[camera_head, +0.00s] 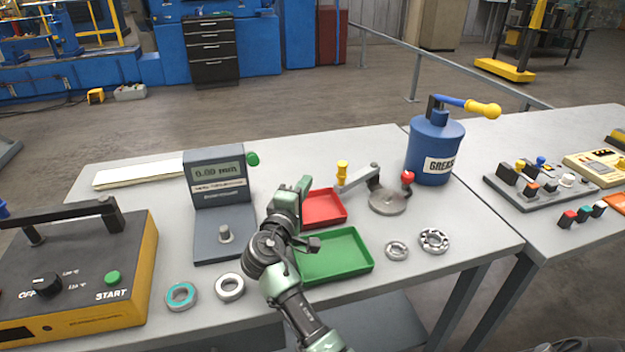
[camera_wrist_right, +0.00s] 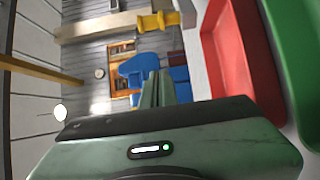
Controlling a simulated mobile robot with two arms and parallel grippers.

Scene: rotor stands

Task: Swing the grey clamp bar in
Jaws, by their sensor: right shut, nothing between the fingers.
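The grey clamp bar (camera_head: 357,180) is on the fixture right of the red tray. It runs from a pivot post beside a round grey plate (camera_head: 388,203) leftward to a yellow knob (camera_head: 342,171) at its free end, over the tray's back right corner. In the right wrist view the bar (camera_wrist_right: 95,28) and its yellow knob (camera_wrist_right: 158,21) show near the top edge. My right gripper (camera_head: 304,183) is shut and empty, left of the knob and apart from it, above the red tray's left side. Its closed fingers (camera_wrist_right: 158,88) show in the wrist view. My left gripper is out of view.
A red tray (camera_head: 341,207) and a green tray (camera_head: 369,264) lie by my right arm. A red-knobbed lever (camera_head: 407,178) and a blue grease can (camera_head: 420,135) stand right of the bar. A grey gauge (camera_head: 205,218) stands left. Bearing rings (camera_head: 434,240) lie near the front.

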